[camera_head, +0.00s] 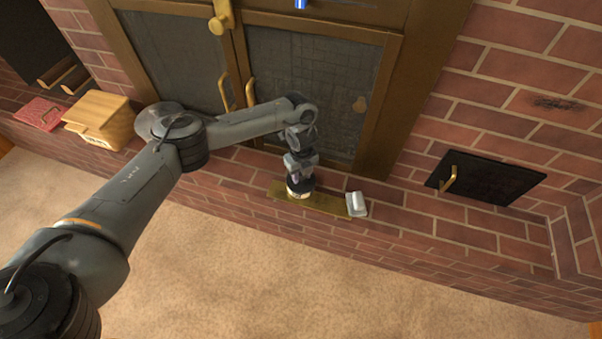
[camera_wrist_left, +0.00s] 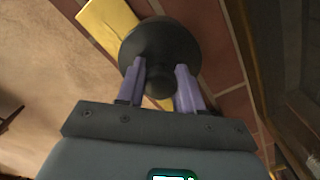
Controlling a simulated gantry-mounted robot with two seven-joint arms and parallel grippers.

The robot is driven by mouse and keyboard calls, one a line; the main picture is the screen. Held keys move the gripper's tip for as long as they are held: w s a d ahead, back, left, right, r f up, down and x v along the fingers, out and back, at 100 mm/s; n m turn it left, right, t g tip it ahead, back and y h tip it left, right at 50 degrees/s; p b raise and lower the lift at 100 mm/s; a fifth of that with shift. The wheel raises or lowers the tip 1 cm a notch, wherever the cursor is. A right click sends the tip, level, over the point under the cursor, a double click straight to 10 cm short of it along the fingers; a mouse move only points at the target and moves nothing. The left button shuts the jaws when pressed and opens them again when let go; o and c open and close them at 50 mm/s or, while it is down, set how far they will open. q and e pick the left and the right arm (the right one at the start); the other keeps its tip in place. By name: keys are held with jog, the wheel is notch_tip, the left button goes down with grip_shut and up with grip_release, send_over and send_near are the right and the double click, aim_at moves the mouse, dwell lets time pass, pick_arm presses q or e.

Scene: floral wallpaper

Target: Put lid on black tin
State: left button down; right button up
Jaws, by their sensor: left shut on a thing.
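My left gripper (camera_head: 298,176) is above a narrow brass-coloured ledge on the brick hearth. In the left wrist view, the purple fingers of my left gripper (camera_wrist_left: 160,83) are shut on the narrow part of a dark round lid (camera_wrist_left: 160,45). In the head view the gripper and arm largely hide the lid. A pale round thing (camera_head: 299,194) shows directly under it at the ledge; I cannot tell whether the two touch. No separate black tin can be made out. My right gripper is not in view.
The brass-coloured ledge (camera_head: 325,205) has a small white-grey block (camera_head: 357,204) at its right end. Glazed doors (camera_head: 315,85) with brass handles stand close behind. A wooden box (camera_head: 100,118) and a red item (camera_head: 42,113) sit at left. A black hatch (camera_head: 490,180) is at right.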

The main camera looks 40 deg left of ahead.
pick_arm(q)
jog(key=shift+p, duration=0.55)
dwell(0.9)
jog(key=shift+f, duration=0.15)
dwell(1.0)
jog(key=shift+p, duration=0.5)
dwell(0.5)
jog(key=c, duration=0.6)
grip_release()
jog(key=shift+c, duration=0.2)
jog(key=shift+o, duration=0.4)
jog(key=o, duration=0.4)
